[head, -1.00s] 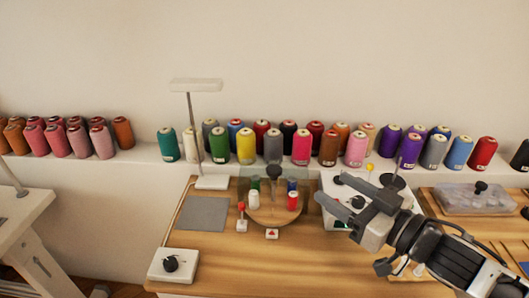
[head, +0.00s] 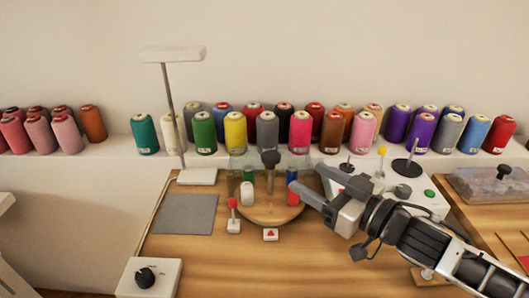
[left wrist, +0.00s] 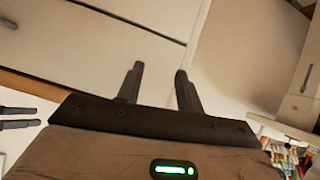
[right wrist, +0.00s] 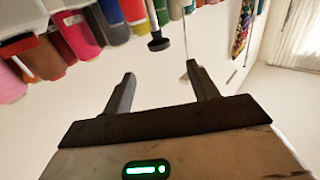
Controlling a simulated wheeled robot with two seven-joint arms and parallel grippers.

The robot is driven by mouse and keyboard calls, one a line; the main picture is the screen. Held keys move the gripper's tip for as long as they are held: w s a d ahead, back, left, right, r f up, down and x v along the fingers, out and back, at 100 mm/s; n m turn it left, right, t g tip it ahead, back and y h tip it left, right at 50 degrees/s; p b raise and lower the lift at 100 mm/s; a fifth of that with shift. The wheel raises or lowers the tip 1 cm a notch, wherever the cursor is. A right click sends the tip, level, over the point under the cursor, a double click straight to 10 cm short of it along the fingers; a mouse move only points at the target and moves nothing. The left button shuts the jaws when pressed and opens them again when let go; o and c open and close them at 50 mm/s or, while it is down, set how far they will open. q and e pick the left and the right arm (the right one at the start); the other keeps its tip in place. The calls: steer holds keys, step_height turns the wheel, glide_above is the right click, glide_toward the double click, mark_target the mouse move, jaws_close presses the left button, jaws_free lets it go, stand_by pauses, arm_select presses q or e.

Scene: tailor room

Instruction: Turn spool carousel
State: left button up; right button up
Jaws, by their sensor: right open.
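The spool carousel is a round wooden turntable (head: 262,215) on the table, with a black knob (head: 270,158) on top and a clear cover around its back. A white spool (head: 247,194), a green spool (head: 248,177) and a blue spool (head: 292,176) stand on it. My left gripper (left wrist: 159,74) is open and empty in the left wrist view, outside the head view.
A red-knobbed lever (head: 233,215) and a red triangle marker (head: 271,235) are in front of the carousel. A lamp (head: 197,177) and grey mat (head: 184,214) lie left, a dial box (head: 150,280) front left. A white device (head: 425,197) stands right. Thread cones line the shelf behind.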

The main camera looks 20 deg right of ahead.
steer(key=p+x, duration=0.1)
steer(key=x, duration=1.2)
steer(key=shift+w+a, duration=0.15)
steer(key=shift+w, duration=0.05)
steer(key=shift+f, duration=0.1)
jaws_close()
